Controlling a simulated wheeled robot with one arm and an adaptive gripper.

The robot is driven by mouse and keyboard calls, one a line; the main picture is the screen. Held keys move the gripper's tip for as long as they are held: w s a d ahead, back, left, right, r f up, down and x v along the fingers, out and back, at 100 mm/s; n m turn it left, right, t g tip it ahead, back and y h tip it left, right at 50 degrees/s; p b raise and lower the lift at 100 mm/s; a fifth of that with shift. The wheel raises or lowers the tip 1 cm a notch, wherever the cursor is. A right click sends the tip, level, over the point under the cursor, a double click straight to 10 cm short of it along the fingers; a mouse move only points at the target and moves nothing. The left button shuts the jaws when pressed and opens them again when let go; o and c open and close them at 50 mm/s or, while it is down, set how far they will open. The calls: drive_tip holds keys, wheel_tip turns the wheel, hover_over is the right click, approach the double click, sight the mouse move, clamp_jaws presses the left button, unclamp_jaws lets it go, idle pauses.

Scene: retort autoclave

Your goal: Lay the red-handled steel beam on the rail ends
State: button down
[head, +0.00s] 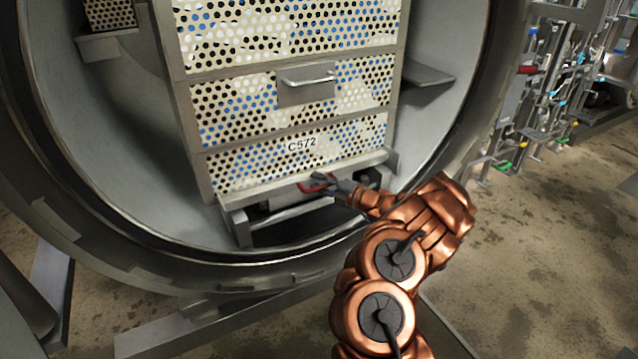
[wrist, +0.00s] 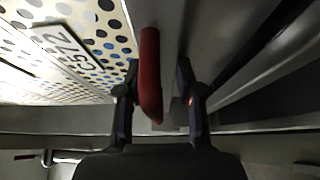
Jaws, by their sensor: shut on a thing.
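The red handle (head: 316,183) of the steel beam shows in the head view low at the front of the perforated basket stack, below the C572 label. My gripper (head: 326,184) reaches it from the right and is shut on it. In the wrist view the red handle (wrist: 150,75) stands between the two fingers of my gripper (wrist: 158,100), nearer the left one. The beam's body is hard to tell from the grey steel around it. The rail ends (head: 240,230) lie below the stack at the vessel mouth; my arm partly covers the right side.
The stack (head: 290,110) stands inside the round vessel, whose thick rim (head: 130,255) curves below and around my arm. A handled panel (head: 306,88) is on its front. Pipework with coloured valves (head: 550,95) stands at the right. The floor (head: 540,240) right of my arm is clear.

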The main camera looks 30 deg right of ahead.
drive_tip(key=shift+f, duration=0.3)
idle(0.8)
drive_tip(key=c, duration=0.7)
unclamp_jaws()
drive_tip(key=shift+f, duration=0.15)
drive_tip(key=v, duration=1.2)
